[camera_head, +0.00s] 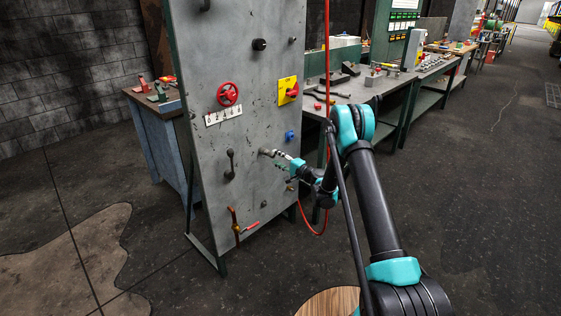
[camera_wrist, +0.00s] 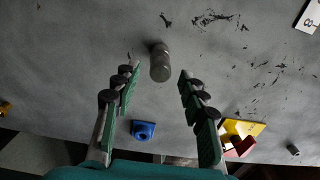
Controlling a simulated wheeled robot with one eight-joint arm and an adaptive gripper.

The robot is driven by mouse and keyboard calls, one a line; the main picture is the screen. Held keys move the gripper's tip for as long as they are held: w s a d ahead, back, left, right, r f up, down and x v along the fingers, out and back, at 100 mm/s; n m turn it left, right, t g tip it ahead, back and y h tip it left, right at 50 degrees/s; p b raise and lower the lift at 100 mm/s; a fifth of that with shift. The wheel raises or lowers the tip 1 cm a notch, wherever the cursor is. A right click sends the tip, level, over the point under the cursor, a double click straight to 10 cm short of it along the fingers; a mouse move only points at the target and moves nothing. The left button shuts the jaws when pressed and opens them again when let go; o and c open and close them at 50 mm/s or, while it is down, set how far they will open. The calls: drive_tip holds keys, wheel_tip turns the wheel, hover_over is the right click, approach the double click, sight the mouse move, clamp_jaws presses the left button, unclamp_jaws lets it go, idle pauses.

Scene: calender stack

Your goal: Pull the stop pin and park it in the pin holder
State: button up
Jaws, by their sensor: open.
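A grey cylindrical pin (camera_wrist: 160,64) sticks out of the upright grey panel (camera_wrist: 75,60). I take it to be the stop pin, and its end (camera_head: 265,152) also shows in the head view. My gripper (camera_wrist: 158,88) is open and empty, facing the panel, its fingers on either side of the line to the pin. The pin's end lies just beyond the fingertips and does not appear to be touched. A blue fitting (camera_wrist: 143,130) is on the panel near the pin; it also shows in the head view (camera_head: 289,135). I cannot tell whether it is the pin holder.
The panel carries a red handwheel (camera_head: 228,94) above a number plate (camera_head: 223,115), a yellow plate with a red knob (camera_head: 287,91), a dark lever (camera_head: 230,165) and an orange-handled valve (camera_head: 236,224). A red hose hangs beside it. Workbenches stand behind; the right floor is clear.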

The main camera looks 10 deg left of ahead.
sight(274, 156)
drive_tip(key=shift+x, duration=2.4)
clamp_jaws()
